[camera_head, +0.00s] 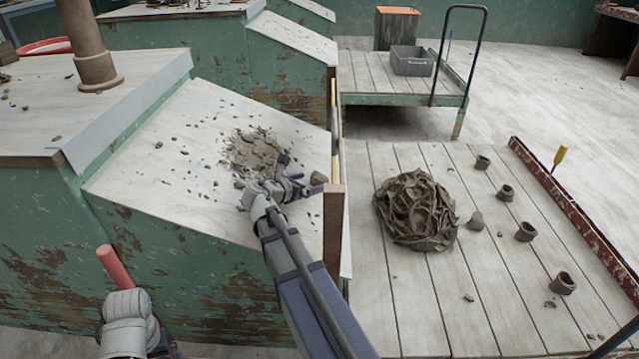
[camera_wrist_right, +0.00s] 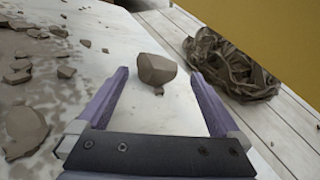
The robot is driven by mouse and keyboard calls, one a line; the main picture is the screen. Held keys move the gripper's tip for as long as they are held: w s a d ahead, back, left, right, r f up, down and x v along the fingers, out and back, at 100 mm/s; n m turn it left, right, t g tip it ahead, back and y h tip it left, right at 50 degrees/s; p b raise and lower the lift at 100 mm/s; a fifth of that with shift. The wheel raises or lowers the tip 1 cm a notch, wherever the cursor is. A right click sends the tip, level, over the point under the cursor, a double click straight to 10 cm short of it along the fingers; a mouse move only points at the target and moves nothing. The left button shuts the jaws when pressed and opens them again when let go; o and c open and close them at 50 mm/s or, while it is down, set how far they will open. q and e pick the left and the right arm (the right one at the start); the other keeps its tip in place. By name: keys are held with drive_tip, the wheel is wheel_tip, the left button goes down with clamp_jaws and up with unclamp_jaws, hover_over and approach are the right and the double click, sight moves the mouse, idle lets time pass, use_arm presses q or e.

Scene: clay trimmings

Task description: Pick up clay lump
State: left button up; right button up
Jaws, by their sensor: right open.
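A brown, angular clay lump (camera_wrist_right: 157,68) lies on the pale sloping board (camera_wrist_right: 110,35). In the wrist view it sits ahead of my right gripper (camera_wrist_right: 160,78), roughly between the lines of its two purple fingers. The fingers are spread and nothing is held. In the head view the lump (camera_head: 318,178) shows near the right gripper (camera_head: 298,175), close to the board's right edge. My left arm's pale wrist (camera_head: 128,310) is at the lower left, beside a salmon-coloured rod (camera_head: 113,266). Its fingers cannot be made out.
Clay crumbs (camera_head: 252,152) are scattered over the board. A wooden strip (camera_head: 333,225) edges its right side. Beyond it, a lower slatted platform (camera_head: 400,300) holds a crumpled brown bundle (camera_head: 415,210) and several small clay pots (camera_head: 525,232). A grey bin (camera_head: 410,62) stands farther back.

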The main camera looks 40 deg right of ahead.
sight(316, 179)
drive_tip(key=b+x, duration=0.1)
drive_tip(key=x, duration=0.3)
drive_tip(key=shift+w+d+f+b, duration=0.15)
drive_tip(key=shift+w+f+b, duration=0.05)
drive_tip(key=shift+w+b, duration=0.1)
use_arm(q)
drive_tip(key=shift+f, duration=0.85)
use_arm(e)
drive_tip(key=shift+s, duration=0.1)
drive_tip(key=c, duration=1.4)
use_arm(q)
drive_tip(key=shift+r, duration=0.1)
use_arm(e)
drive_tip(key=shift+o, duration=0.2)
drive_tip(key=shift+r, duration=0.15)
